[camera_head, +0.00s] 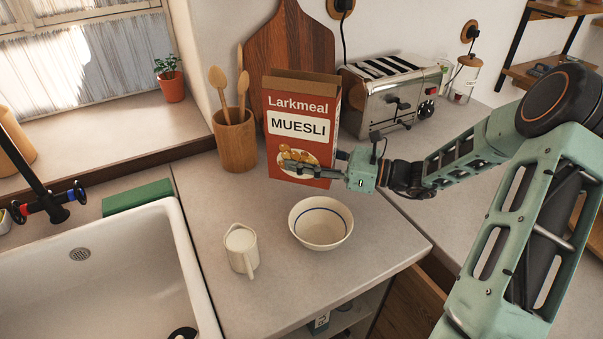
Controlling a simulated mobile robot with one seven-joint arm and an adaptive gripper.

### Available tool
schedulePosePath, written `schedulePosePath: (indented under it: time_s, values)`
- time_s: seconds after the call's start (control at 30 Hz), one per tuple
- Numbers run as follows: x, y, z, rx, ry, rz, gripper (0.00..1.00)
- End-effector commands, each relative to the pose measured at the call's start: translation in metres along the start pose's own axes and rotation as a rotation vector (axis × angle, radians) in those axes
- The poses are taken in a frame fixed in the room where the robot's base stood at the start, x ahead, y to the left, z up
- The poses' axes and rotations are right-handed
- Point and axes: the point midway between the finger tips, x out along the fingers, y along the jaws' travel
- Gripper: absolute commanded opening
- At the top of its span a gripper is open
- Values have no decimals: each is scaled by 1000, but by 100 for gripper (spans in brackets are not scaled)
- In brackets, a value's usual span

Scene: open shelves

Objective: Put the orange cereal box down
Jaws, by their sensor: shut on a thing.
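The orange-red cereal box (300,106), labelled Larkmeal Muesli, is upright at the back of the counter (200,210), with its top flaps open. My gripper (314,166) reaches in from the right and is shut on the lower part of the box. One finger lies across the front face, over the bowl picture; the other is mostly hidden by the box. The box's lower edge is at or very near the counter; I cannot tell if it touches.
A white bowl (320,240) and a small milk jug (241,247) stand in front of the box. A utensil pot (235,140) is left, a wooden board (290,42) behind, a toaster (385,95) right. The sink (100,270) is at lower left.

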Motion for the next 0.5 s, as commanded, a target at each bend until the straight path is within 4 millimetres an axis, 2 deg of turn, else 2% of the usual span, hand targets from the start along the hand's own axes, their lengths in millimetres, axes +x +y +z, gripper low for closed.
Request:
schedulePosePath:
  time_s: [0.03, 0.2, 0.5]
  values:
    - [3, -6, -9, 3, -4, 2, 3]
    - [8, -24, -32, 2, -2, 1, 3]
    - [10, -37, -47, 1, -1, 0, 3]
